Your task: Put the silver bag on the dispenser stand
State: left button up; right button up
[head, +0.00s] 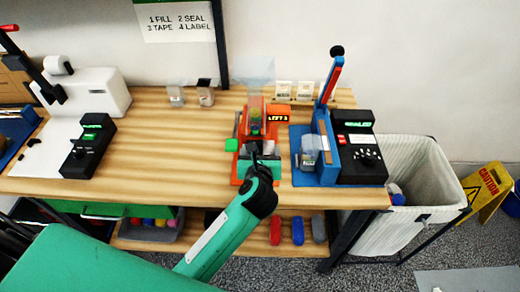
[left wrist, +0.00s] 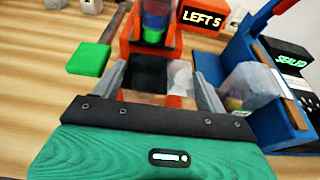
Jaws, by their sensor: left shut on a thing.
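My left gripper (head: 256,161) is at the foot of the orange dispenser stand (head: 243,170). Its fingers (left wrist: 160,88) are shut on a small bag, the silver bag (left wrist: 180,78), which shows as a pale grey patch beside a dark patch. Most of the bag is hidden by the gripper in the head view. The dispenser stand (left wrist: 126,43) has a clear column of coloured pieces above the bag and a sign reading LEFT 5. I cannot tell whether the bag touches the stand. My right gripper is not in view.
Right of the stand, a blue sealer (head: 327,160) with a raised lever holds a clear bag (head: 309,150) of coloured pieces. A green pad (head: 231,145) is on the left. Two small bag holders (head: 190,95) stand behind. Bare wood (head: 165,150) lies left; a bin (head: 420,170) stands right.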

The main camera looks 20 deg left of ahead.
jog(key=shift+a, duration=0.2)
pick_arm(q)
jog(key=shift+f, duration=0.15)
jog(key=o, duration=1)
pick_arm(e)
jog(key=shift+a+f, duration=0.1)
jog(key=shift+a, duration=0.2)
pick_arm(q)
jog(key=shift+r, duration=0.3)
jog(key=b+v, duration=0.2)
jog(key=v, duration=1)
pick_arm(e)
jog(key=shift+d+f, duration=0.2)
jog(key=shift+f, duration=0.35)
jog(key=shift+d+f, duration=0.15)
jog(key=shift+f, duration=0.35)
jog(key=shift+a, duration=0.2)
